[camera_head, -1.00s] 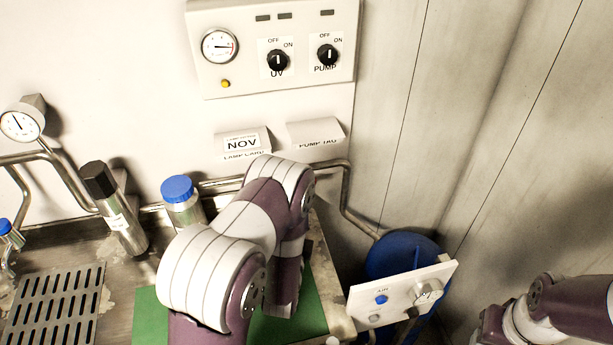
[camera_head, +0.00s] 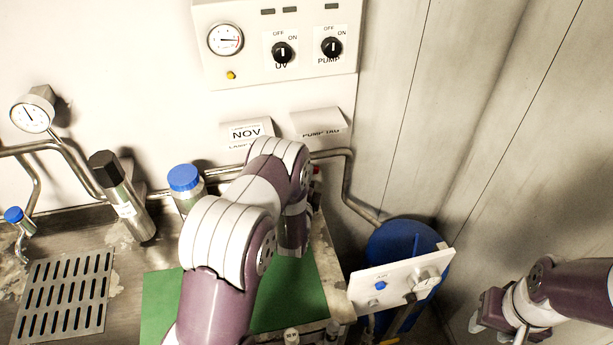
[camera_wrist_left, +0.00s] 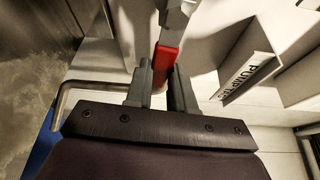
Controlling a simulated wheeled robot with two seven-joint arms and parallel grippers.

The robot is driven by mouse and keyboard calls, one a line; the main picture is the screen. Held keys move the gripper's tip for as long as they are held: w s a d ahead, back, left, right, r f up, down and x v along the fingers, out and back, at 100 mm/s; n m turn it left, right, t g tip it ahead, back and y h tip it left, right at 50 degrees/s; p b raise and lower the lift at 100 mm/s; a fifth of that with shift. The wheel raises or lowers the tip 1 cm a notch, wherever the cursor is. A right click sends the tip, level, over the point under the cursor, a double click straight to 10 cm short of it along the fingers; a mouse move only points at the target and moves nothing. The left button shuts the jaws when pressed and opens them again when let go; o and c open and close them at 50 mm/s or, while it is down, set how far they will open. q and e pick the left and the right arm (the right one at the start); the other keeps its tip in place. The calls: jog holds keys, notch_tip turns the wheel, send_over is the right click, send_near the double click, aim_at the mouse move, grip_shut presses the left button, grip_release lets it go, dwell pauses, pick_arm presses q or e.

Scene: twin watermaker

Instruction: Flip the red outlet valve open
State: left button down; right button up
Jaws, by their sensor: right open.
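The red outlet valve lever (camera_wrist_left: 166,66) shows in the left wrist view, hanging below a grey metal fitting (camera_wrist_left: 176,15). A small red part, perhaps the same valve, shows beside my left arm in the head view (camera_head: 316,172). My left gripper (camera_wrist_left: 163,88) has one finger on each side of the red lever. I cannot tell whether both fingers press on it. My right gripper (camera_head: 492,318) is open and empty at the lower right, away from the valve.
A control panel (camera_head: 240,73) is on the wall above two tags (camera_head: 319,123). A pipe (camera_head: 350,185) runs along the wall. A blue-capped bottle (camera_head: 184,179) and dark-topped cylinder (camera_head: 128,208) stand left of my arm. A white panel (camera_head: 400,282) fronts a blue container (camera_head: 392,240).

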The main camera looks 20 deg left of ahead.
pick_arm(q)
jog(key=shift+r+n+t+b, duration=0.3)
jog(key=shift+r+n+b, duration=0.1)
jog(key=shift+n+b, duration=0.3)
jog(key=c, duration=1)
grip_release()
jog(key=shift+o, duration=0.2)
jog(key=b+v, duration=0.3)
jog(key=v, duration=0.9)
jog(key=shift+s, duration=0.4)
